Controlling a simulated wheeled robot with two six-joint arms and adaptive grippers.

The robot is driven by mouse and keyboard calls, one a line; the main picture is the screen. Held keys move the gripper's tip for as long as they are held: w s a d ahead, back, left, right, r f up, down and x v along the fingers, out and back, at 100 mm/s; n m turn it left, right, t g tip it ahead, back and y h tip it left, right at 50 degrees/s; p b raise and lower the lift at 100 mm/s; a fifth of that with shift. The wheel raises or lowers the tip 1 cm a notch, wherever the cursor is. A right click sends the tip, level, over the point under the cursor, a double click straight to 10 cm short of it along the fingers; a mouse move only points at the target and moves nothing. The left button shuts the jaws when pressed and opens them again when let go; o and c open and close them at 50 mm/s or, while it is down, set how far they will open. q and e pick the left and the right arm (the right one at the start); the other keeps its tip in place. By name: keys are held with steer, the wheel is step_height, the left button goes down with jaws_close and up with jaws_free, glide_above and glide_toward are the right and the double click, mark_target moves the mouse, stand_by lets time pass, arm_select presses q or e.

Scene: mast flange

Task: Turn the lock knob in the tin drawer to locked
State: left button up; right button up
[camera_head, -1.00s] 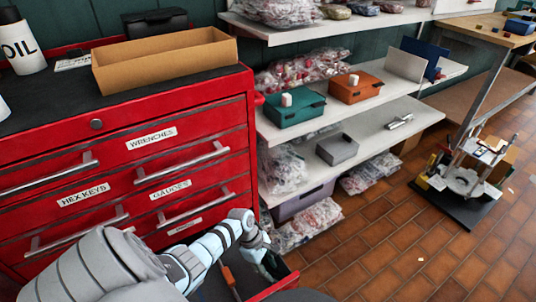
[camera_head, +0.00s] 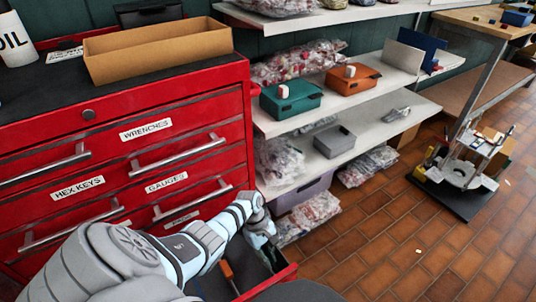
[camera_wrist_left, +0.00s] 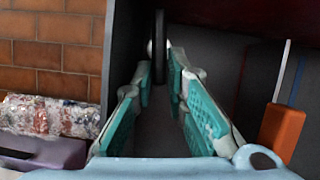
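The open bottom drawer shows its red front edge (camera_head: 268,284) at the lower middle of the head view. Its label on the cabinet is too small to read. My left gripper (camera_head: 270,256) reaches down into this drawer. In the left wrist view its teal-padded fingers (camera_wrist_left: 159,78) are apart, with a narrow gap at the tips. A dark upright bar (camera_wrist_left: 160,45) shows at the tips, in line with the gap; it may be the lock knob. Contact with it cannot be told. A pale round part shows behind the bar. My right gripper is out of view.
The red cabinet (camera_head: 110,105) has closed drawers above. Shelves with a teal box (camera_head: 291,98) and an orange box (camera_head: 353,79) stand to the right.

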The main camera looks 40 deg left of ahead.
arm_select(q)
steer(key=shift+o, duration=1.4)
steer(key=shift+w+r, duration=0.1)
steer(key=shift+w, duration=0.05)
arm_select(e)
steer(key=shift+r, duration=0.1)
